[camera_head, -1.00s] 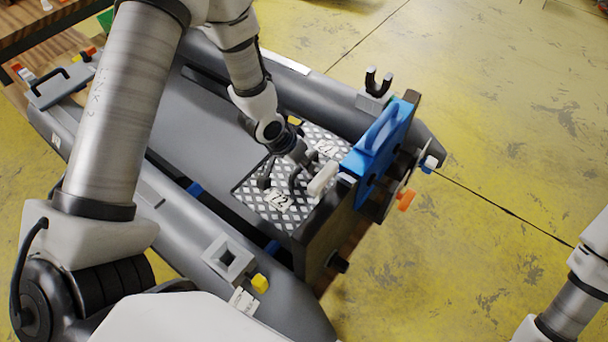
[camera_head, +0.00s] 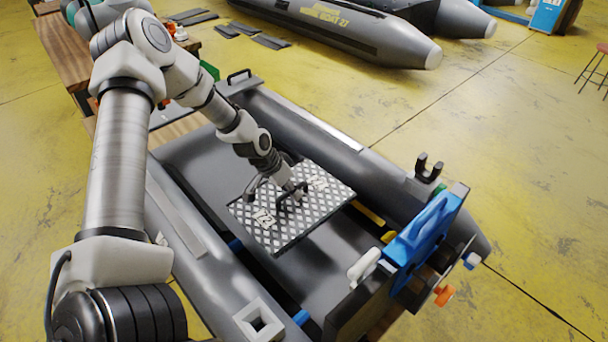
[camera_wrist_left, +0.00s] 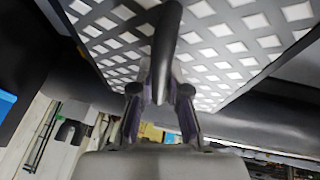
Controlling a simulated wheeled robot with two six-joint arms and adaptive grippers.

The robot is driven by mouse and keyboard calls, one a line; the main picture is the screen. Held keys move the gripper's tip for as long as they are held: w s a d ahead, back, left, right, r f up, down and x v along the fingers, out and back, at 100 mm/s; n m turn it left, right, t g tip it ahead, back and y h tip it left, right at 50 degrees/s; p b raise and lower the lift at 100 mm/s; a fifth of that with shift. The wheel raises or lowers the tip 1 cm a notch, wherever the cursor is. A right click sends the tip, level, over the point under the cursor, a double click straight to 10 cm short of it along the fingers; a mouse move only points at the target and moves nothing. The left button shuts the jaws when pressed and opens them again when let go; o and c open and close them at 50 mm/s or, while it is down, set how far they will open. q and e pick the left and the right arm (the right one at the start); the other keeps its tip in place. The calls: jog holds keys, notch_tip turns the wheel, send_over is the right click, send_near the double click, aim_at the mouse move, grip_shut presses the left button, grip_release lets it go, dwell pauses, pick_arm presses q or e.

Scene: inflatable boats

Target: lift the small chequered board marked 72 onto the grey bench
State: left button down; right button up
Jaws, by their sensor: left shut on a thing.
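The small chequered board (camera_head: 314,213), with white number marks, hangs from my left gripper (camera_head: 293,195) in the head view. The gripper is shut on the board's dark handle, which stands between the fingers in the left wrist view (camera_wrist_left: 160,85). The board looks slightly tilted, apparently clear of the grey surface below it. A broad flat grey surface (camera_head: 205,160) inside the boat, which looks like the grey bench, lies left of and behind the board. Whether the board overlaps it in height is hard to tell. My right gripper is not in view.
Grey boat tubes flank the board, including the far tube (camera_head: 330,135). A transom with a blue bracket (camera_head: 425,232) and a forked black holder (camera_head: 428,168) stand to the right. Another plate with a handle (camera_head: 240,82) lies at the far end.

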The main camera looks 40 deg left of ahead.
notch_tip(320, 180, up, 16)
jog(key=p, duration=1.5)
dwell(0.3)
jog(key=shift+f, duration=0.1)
